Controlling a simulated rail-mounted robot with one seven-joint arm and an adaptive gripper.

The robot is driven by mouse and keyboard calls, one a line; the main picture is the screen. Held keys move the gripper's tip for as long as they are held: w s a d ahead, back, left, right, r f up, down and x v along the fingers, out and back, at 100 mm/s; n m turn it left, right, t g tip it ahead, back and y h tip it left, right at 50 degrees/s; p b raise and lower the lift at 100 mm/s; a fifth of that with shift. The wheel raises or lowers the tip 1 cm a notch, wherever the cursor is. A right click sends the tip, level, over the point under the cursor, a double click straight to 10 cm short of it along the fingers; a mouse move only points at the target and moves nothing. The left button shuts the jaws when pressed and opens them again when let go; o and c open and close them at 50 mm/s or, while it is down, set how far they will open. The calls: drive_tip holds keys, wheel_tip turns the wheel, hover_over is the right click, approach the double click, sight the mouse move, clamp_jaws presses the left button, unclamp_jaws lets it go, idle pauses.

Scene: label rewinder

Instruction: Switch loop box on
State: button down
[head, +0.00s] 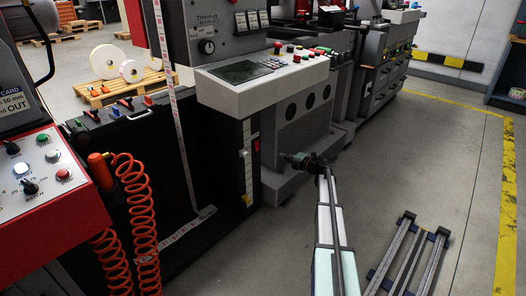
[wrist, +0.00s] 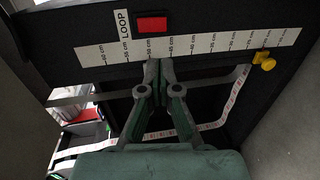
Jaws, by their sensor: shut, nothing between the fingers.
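The loop box is a dark open box with a web of labels looping through it. In the wrist view its dark front edge carries a "LOOP" label (wrist: 124,25), a red switch (wrist: 152,24) and a white centimetre scale (wrist: 190,44). The switch also shows small in the head view (head: 257,146); whether it is on or off I cannot tell. My gripper (wrist: 160,66) is shut and empty, its tips over the scale's lower edge, just below the switch in the wrist view. In the head view my gripper (head: 288,159) is right of the switch. Contact cannot be judged.
Coiled orange hose (head: 137,205) hangs at the left. A metal rail frame (head: 407,255) lies at lower right; floor beyond is clear.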

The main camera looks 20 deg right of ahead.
sight(257, 149)
drive_tip(key=shift+a, duration=0.1)
idle(0.3)
drive_tip(key=b+x, duration=0.4)
drive_tip(key=x, duration=0.8)
drive_tip(key=shift+w+f, duration=0.1)
drive_tip(key=shift+w, duration=0.25)
drive_tip(key=shift+w+a+b, duration=0.35)
drive_tip(key=shift+w+b, duration=0.05)
drive_tip(key=shift+w, duration=0.15)
